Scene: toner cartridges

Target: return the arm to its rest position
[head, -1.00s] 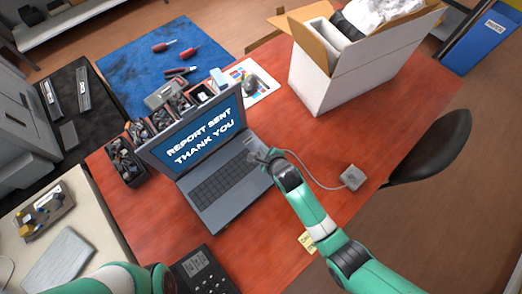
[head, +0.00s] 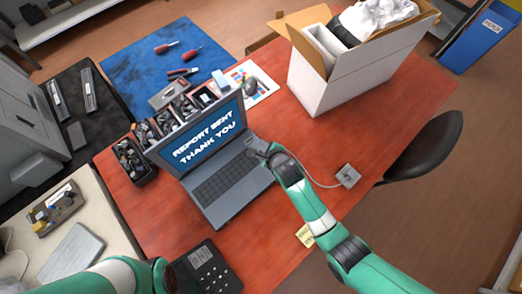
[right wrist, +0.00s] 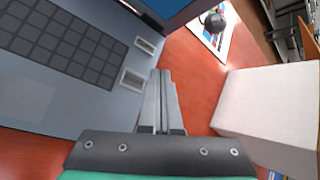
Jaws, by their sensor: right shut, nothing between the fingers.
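My right arm reaches in from the lower right of the head view. Its gripper (head: 256,146) is by the right edge of the open laptop (head: 222,180). In the right wrist view the fingers (right wrist: 160,75) are together and empty, pointing past the laptop's side (right wrist: 75,60) over the red desk. Whether they touch the laptop is not clear. The laptop screen (head: 205,140) reads "REPORT SENT THANK YOU". A piece of my left arm (head: 125,275) shows at the bottom left; its gripper is out of sight.
A white box (head: 350,75) with packing inside stands at the back right of the red desk (head: 290,225). A small grey device (head: 347,176) with a cable lies right of my arm. A desk phone (head: 207,268) and parts bins (head: 130,160) surround the laptop. A dark chair (head: 425,150) is at right.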

